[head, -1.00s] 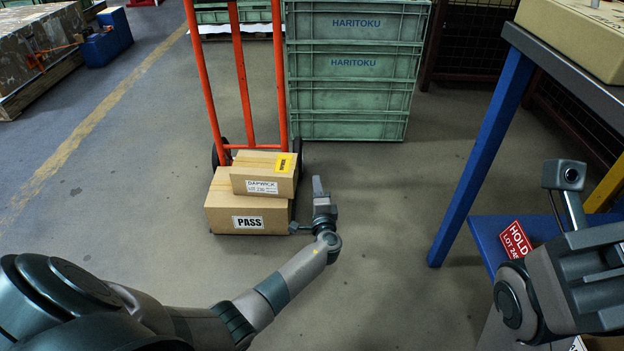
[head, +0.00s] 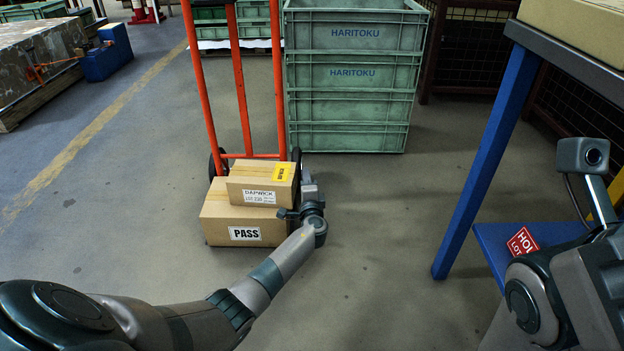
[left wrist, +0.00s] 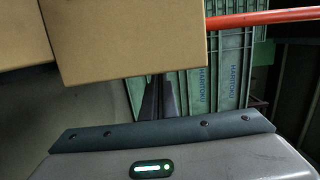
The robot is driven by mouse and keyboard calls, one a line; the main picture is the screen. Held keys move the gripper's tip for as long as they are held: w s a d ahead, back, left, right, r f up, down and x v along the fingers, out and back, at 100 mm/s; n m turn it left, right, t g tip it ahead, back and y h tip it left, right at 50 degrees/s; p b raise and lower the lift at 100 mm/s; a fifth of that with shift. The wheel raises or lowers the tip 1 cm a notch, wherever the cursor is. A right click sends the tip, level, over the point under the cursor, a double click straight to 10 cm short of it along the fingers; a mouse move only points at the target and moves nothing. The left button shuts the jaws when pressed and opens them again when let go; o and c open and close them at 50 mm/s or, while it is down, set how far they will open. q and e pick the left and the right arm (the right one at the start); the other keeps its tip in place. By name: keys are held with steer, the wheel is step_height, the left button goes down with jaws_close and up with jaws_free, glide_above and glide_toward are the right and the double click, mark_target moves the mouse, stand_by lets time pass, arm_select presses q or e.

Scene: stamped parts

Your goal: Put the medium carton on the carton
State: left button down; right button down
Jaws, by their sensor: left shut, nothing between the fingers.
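The medium carton (head: 262,184), with a white DAPWICK label and a yellow label, lies on top of the larger carton (head: 215,222), which has a white PASS label. Both stand at the foot of an orange hand truck. My left gripper (head: 308,185) is at the right side of the medium carton, shut and empty. In the left wrist view its dark fingers (left wrist: 157,98) are close beside the medium carton (left wrist: 130,40), with the larger carton (left wrist: 22,32) at the left edge. I cannot tell whether they touch it. My right gripper's fingers are out of view.
The orange hand truck (head: 242,85) rises behind the cartons. Stacked green HARITOKU crates (head: 350,105) stand behind to the right. A blue-legged table (head: 485,160) is at right, with a red HOLD sign (head: 521,242) low down. The floor between is clear.

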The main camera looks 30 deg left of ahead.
mark_target(296, 176)
arm_select(q)
steer(key=shift+s+a, duration=0.45)
steer(key=shift+s, duration=0.25)
steer(key=shift+s+a, duration=0.55)
steer(key=shift+s, duration=0.25)
steer(key=shift+w, duration=0.1)
